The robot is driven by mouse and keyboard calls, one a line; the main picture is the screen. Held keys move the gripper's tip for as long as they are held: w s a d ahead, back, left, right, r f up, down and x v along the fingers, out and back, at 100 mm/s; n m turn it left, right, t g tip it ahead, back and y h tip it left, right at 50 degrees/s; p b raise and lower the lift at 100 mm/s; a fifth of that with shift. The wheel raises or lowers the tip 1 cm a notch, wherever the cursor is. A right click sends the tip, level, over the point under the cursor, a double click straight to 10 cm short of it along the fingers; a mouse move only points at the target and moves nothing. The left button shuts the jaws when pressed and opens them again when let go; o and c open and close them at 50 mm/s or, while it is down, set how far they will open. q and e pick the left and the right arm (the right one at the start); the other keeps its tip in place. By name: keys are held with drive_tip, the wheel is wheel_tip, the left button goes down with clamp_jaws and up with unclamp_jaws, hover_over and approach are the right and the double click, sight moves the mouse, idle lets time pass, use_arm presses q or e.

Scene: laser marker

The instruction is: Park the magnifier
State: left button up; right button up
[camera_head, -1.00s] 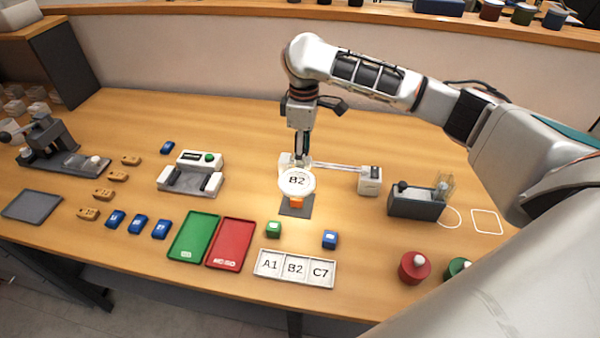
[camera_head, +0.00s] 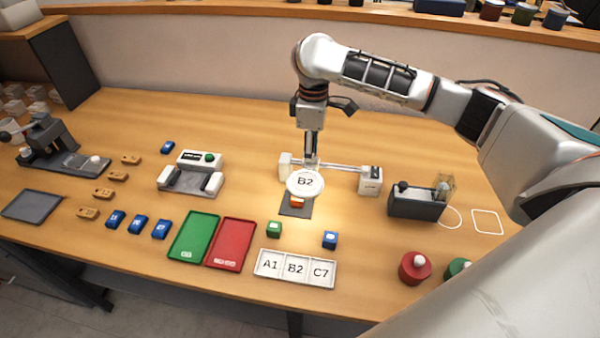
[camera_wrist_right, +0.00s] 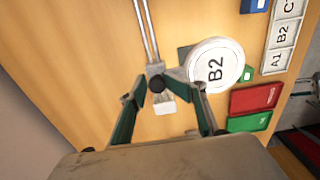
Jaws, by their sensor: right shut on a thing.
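The magnifier (camera_head: 305,183) is a round white-rimmed lens showing "B2", on a slider along a horizontal metal rail (camera_head: 342,167) between two white end blocks. It also shows in the right wrist view (camera_wrist_right: 216,66). My right gripper (camera_head: 312,161) reaches down from above at the rail and is shut on the magnifier's slider; in the wrist view its fingers (camera_wrist_right: 168,88) close around the carriage. An orange block (camera_head: 297,201) sits on a dark pad (camera_head: 295,211) under the lens's lower edge. My left gripper is not in view.
Green and red trays stand left. A dark box (camera_head: 415,204) stands right of the rail's right end block (camera_head: 370,181).

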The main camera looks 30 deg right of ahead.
sight(347, 167)
drive_tip(key=shift+o, duration=0.2)
drive_tip(key=s+d, duration=0.5)
drive_tip(key=d, duration=0.3)
drive_tip(key=shift+s+f, duration=0.2)
drive_tip(key=shift+s, duration=0.1)
drive_tip(key=o, duration=0.4)
drive_tip(key=shift+o, duration=0.3)
drive_tip(key=shift+w+f, duration=0.1)
drive_tip(key=shift+w, duration=0.05)
drive_tip(key=shift+r, duration=0.2)
drive_tip(key=shift+r, duration=0.65)
wheel_tip(347, 167, up, 6)
drive_tip(key=shift+a+f, duration=0.15)
drive_tip(key=shift+f, duration=0.1)
